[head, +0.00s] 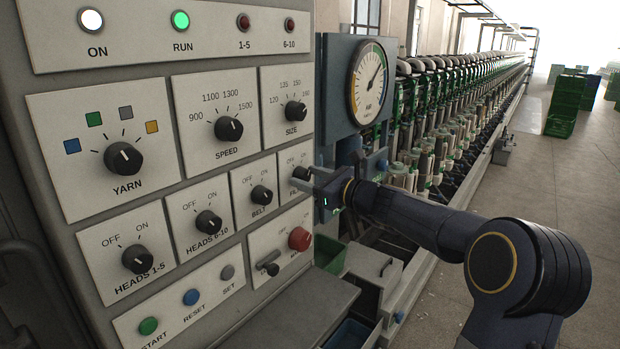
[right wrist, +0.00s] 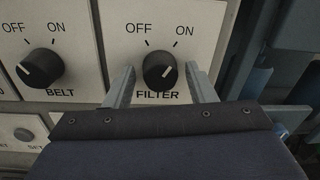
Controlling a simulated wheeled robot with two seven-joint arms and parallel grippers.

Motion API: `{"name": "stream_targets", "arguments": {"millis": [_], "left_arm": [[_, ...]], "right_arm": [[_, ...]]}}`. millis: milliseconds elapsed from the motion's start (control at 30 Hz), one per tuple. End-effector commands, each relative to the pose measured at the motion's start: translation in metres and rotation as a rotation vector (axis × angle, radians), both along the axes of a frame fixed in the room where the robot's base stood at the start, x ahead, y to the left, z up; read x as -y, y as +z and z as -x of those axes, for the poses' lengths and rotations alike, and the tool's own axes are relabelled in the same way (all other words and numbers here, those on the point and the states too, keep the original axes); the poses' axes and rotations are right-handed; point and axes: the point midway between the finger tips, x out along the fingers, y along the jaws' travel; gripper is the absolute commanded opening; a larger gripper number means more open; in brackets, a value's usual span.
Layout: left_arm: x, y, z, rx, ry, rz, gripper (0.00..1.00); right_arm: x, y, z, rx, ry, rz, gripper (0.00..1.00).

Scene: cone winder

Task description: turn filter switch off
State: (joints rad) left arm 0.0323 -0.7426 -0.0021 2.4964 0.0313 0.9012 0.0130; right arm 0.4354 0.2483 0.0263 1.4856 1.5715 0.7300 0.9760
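The filter switch is a black round knob (right wrist: 160,71) on a pale panel, with OFF at its upper left and ON at its upper right. Its light pointer mark appears to lean up and right, toward ON. In the head view the filter knob (head: 300,173) is partly hidden by my right gripper (head: 308,180). In the right wrist view my right gripper (right wrist: 160,76) is open, with one finger on each side of the knob. A gap shows between the fingers and the knob. My left gripper is not in view.
The belt knob (right wrist: 39,68) is just left of the filter knob. A gauge box (head: 340,80) stands close to the right of the panel.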

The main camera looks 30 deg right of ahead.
Motion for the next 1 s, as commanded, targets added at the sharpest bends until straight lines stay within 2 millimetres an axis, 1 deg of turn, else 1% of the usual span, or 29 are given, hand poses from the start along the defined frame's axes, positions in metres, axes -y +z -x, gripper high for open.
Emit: {"name": "stream_targets", "arguments": {"millis": [33, 200, 300, 467, 667, 867, 1000], "left_arm": [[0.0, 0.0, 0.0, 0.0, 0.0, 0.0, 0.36], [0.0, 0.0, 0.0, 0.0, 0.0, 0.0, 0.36], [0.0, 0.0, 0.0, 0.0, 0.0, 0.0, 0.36], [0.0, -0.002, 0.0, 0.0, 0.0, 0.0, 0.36], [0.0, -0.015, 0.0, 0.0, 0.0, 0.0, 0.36], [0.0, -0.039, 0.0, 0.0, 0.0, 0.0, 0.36], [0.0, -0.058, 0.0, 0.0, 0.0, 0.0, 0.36]], "right_arm": [[0.0, 0.0, 0.0, 0.0, 0.0, 0.0, 0.43], [0.0, 0.0, 0.0, 0.0, 0.0, 0.0, 0.21], [0.0, 0.0, 0.0, 0.0, 0.0, 0.0, 0.1], [0.0, -0.001, 0.0, 0.003, 0.0, 0.008, 0.1], [0.0, -0.003, 0.001, 0.027, 0.0, 0.064, 0.1], [0.001, -0.006, 0.001, 0.079, -0.003, 0.188, 0.1], [0.0, -0.007, 0.0, 0.128, -0.002, 0.304, 0.1]]}}
